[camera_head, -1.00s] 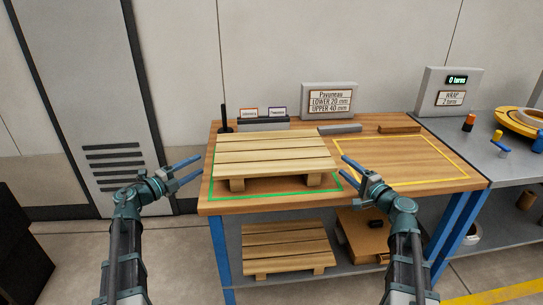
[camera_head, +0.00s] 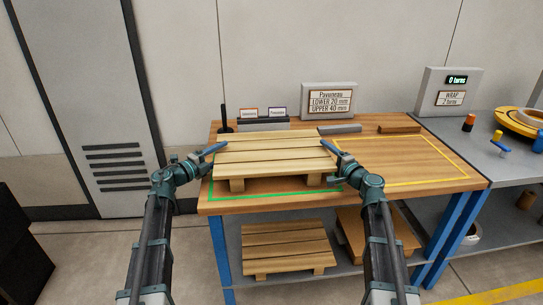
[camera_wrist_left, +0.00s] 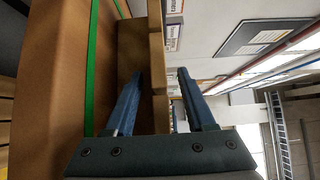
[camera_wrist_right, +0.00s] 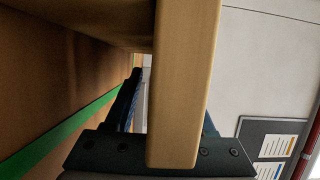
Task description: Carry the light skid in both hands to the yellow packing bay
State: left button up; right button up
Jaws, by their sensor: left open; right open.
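The slatted wooden skid (camera_head: 275,157) stands level on the workbench, inside a green outline (camera_head: 270,196). The yellow-outlined packing bay (camera_head: 410,160) is bare, to the skid's right on the same top. My left gripper (camera_head: 212,158) is open at the skid's left end; in the left wrist view a skid board (camera_wrist_left: 157,60) reaches between its fingers. My right gripper (camera_head: 333,163) is open at the right end; in the right wrist view a board (camera_wrist_right: 183,80) lies between its fingers and hides much of them. I cannot tell whether either finger touches the wood.
A grey bar (camera_head: 340,129) and a brown block (camera_head: 399,129) lie along the bench's back, near a sign (camera_head: 329,101). Another slatted skid (camera_head: 285,248) is on the lower shelf. A grey table (camera_head: 490,150) with a yellow ring (camera_head: 518,121) adjoins at right.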

pick_arm(q)
grip_shut()
pick_arm(e)
grip_shut()
pick_arm(q)
jog(key=shift+a, duration=0.1)
dwell(1.0)
